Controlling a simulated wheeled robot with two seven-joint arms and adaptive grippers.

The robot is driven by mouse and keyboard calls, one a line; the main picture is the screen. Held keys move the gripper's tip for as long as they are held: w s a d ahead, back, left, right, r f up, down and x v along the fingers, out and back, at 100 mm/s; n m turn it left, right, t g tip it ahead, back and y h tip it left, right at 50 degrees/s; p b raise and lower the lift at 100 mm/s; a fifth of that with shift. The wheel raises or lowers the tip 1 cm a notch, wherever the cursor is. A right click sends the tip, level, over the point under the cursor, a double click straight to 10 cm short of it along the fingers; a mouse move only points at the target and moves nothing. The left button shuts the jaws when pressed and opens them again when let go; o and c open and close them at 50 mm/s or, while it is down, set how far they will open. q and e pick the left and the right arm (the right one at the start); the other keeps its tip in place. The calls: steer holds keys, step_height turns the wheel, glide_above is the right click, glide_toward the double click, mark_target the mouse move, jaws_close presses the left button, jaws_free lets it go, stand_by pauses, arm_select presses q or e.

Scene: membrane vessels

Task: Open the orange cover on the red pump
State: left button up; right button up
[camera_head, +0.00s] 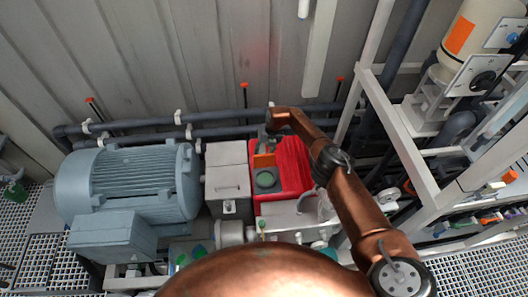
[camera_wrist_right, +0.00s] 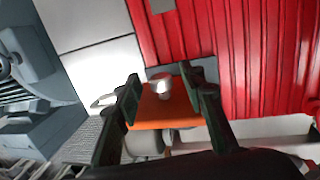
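The red pump (camera_head: 293,160) stands in the middle of the head view, with ribbed red sides that fill the upper right of the wrist view (camera_wrist_right: 250,60). My right gripper (camera_head: 266,138) is over the cover. In the wrist view its two fingers are spread, one on each side of the orange cover (camera_wrist_right: 165,110). A silver knob-like part (camera_wrist_right: 160,84) shows between the fingertips. Whether the fingers touch the cover is unclear. My left gripper is out of view.
A large blue-grey motor (camera_head: 125,185) stands left of the pump, with light grey boxes (camera_head: 228,175) between them. Pipes (camera_head: 220,131) run along the wall behind. A white frame (camera_head: 400,150) stands to the right.

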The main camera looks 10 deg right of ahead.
steer(key=v, duration=1.2)
